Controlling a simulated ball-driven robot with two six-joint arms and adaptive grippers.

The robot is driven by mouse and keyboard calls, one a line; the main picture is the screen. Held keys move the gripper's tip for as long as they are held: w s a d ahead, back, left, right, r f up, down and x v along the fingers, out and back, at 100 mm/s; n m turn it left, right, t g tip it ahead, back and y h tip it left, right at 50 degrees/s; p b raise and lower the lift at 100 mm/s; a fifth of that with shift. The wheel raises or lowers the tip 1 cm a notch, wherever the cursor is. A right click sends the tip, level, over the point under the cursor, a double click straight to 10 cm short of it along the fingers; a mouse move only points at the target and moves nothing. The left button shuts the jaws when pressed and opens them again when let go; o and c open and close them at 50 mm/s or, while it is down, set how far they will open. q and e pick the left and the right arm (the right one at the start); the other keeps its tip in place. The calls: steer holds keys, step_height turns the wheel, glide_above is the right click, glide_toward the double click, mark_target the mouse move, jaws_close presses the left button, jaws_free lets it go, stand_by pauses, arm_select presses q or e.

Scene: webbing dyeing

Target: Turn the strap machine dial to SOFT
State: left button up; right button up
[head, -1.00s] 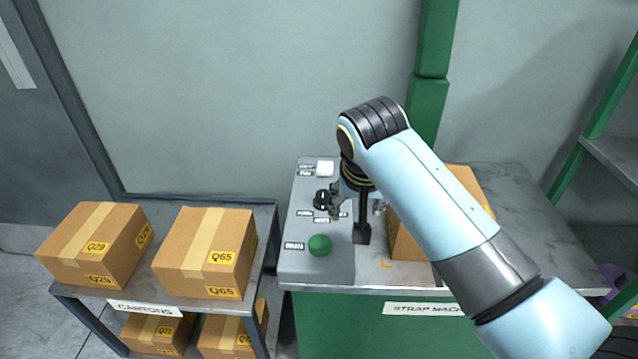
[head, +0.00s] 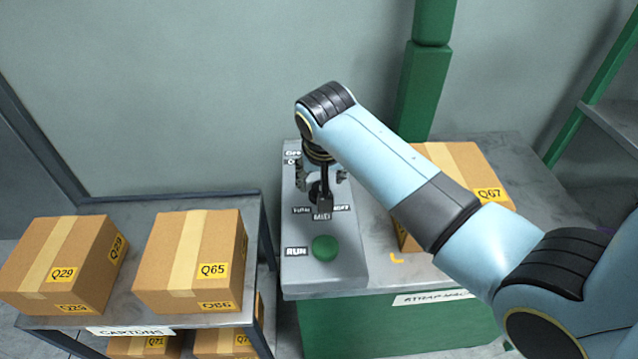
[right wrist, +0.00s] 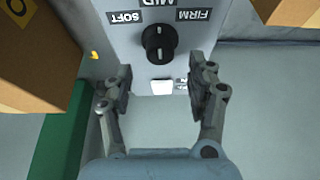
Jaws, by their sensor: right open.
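The dial is a round black knob (right wrist: 159,43) on the grey strap machine panel (head: 345,262). In the right wrist view the labels appear upside down: SOFT (right wrist: 125,17) at left, MID (right wrist: 160,2) at top, FIRM (right wrist: 194,15) at right. My left gripper is not in view.
A green RUN button (head: 325,248) is at the panel's near end; a white button (right wrist: 161,88) shows between my fingers. A carton (head: 462,164) stands right of the panel, behind my arm. A left table (head: 150,322) holds two cartons, with more below.

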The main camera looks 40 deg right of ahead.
mark_target(320, 186)
steer(key=x, duration=0.4)
steer(key=shift+w+f, duration=0.15)
steer(key=shift+f, duration=0.15)
steer(key=shift+c, duration=0.5)
steer(key=c, duration=1)
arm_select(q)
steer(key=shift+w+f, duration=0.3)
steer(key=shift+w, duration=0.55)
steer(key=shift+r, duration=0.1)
arm_select(e)
steer(key=shift+r, duration=0.1)
